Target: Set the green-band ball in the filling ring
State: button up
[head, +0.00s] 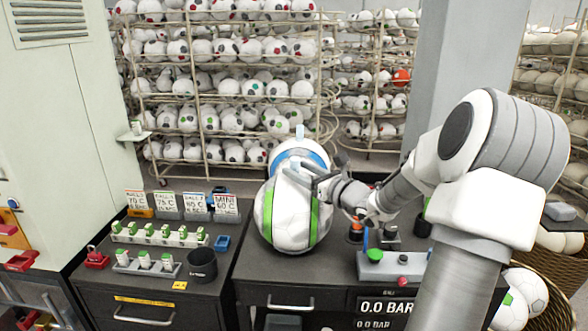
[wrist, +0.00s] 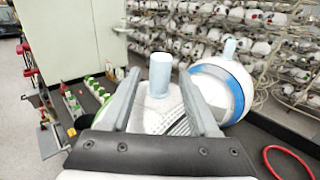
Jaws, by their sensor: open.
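The green-band ball (head: 285,215), white with green vertical bands, sits on the dark bench in the head view. My gripper (head: 308,178) is at its top, with fingers pointing left. In the wrist view my gripper (wrist: 158,88) is open, its fingers on either side of a pale blue upright peg (wrist: 160,70) on top of a white ball (wrist: 165,118). I cannot tell whether the fingers touch the peg. A red ring (wrist: 290,162) lies on the bench at the lower right of the wrist view; whether it is the filling ring is unclear.
A blue-band ball (head: 302,153) with its own pale peg stands close behind. A control box (head: 390,266) with a green button and a pressure display (head: 386,306) is at the right. A black cup (head: 202,265) and small racks (head: 146,264) stand left. Ball shelves fill the back.

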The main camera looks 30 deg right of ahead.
jog(key=s+d, duration=0.1)
jog(key=s, duration=0.8)
jog(key=shift+s+d+b, duration=0.15)
jog(key=shift+s+b, duration=0.05)
jog(key=shift+b, duration=0.1)
